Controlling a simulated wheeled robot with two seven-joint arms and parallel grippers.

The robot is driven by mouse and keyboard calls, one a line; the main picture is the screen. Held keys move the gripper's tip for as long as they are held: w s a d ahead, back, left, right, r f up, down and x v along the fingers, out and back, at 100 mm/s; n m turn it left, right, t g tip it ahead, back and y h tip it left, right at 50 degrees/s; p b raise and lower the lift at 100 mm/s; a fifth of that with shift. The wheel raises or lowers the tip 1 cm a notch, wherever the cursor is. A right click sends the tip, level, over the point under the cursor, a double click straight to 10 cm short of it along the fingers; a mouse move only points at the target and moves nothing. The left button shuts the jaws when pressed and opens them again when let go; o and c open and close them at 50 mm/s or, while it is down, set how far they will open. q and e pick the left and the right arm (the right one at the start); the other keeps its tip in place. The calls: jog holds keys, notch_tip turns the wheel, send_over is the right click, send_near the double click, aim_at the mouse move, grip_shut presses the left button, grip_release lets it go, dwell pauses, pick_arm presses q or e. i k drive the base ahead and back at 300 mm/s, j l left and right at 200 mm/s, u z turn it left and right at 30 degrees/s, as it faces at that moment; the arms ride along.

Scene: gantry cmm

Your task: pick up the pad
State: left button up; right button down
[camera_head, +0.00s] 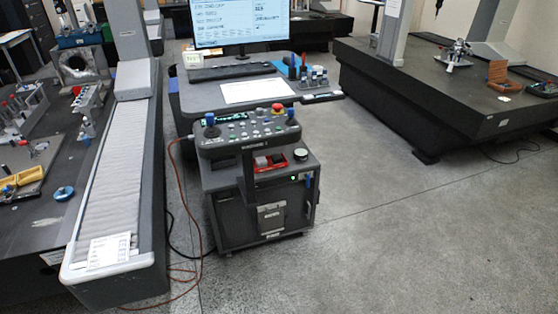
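I cannot tell for certain which thing is the pad. A flat white sheet or pad (258,90) lies on the grey desk top (195,104) in front of the keyboard (231,71). A small dark flat item with a pale edge (322,98) lies at the desk's right front corner. Neither of my grippers is in view, and nothing is seen touching these things.
A control panel with joysticks (247,133) stands before the desk, above a dark cabinet (262,209). A monitor (238,22) stands behind. A long machine rail (115,180) is at left, a dark granite table (430,85) at right. Open floor (400,230) lies front right.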

aim_at(260, 162)
jog(key=i+l, duration=0.15)
jog(key=l, duration=0.2)
jog(key=i+l, duration=0.15)
jog(key=l, duration=0.2)
jog(key=i+l+u, duration=0.1)
jog(key=l, duration=0.25)
jog(key=i+l, duration=0.15)
jog(key=l, duration=0.2)
jog(key=i+l, duration=0.1)
jog(key=l, duration=0.25)
jog(key=u, duration=0.05)
